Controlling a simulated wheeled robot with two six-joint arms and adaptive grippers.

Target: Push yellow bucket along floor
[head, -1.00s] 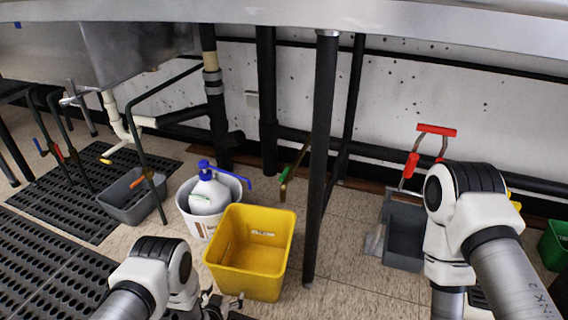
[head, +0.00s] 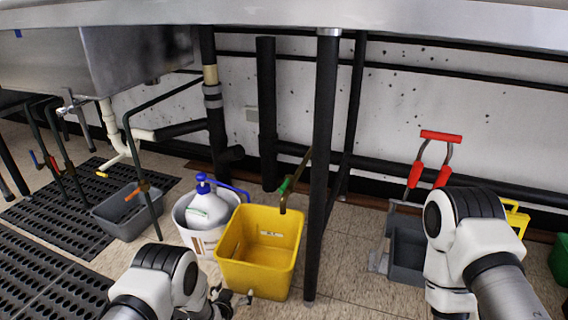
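The yellow bucket (head: 259,281), square and open at the top, stands upright on the tiled floor under the counter. It looks empty inside apart from a small label on its inner wall. My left gripper (head: 238,298) is low at the bucket's near left side, with its fingertips at or very close to the bucket wall. I cannot tell whether it touches, and its finger gap is too small to judge. My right arm comes in at the right, and its gripper is not visible.
A white bucket (head: 188,238) with a blue-capped jug (head: 207,209) stands just left of the yellow bucket. A black table leg (head: 321,170) stands close on its right. A grey bin (head: 122,216), black mats (head: 70,205) and a grey wringer bucket (head: 406,262) stand farther out.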

